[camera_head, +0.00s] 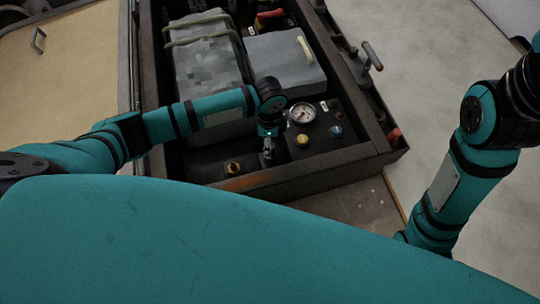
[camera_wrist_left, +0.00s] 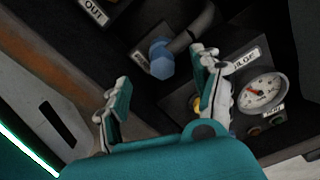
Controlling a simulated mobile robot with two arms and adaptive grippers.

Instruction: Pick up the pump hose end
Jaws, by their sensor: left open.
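A blue hex fitting (camera_wrist_left: 160,58) on the end of a dark grey hose (camera_wrist_left: 198,27) shows in the left wrist view; it looks like the pump hose end. My left gripper (camera_wrist_left: 163,82) is open, its two fingers apart on either side of the view, with the fitting beyond the gap between them. Nothing is between the fingers. In the head view, my left gripper (camera_head: 268,150) points down into the dark bay, left of the gauge panel, and the hose end cannot be made out there. My right arm shows at the right, but its gripper is out of sight.
A round gauge (camera_head: 303,113) sits beside a yellow knob (camera_head: 303,141) and a blue knob (camera_head: 336,131). The wrist view shows labels reading "OUT" (camera_wrist_left: 93,11) and "BILGE" (camera_wrist_left: 245,60). A grey box (camera_head: 285,63) stands behind. The bay's front wall (camera_head: 300,178) is close to the gripper.

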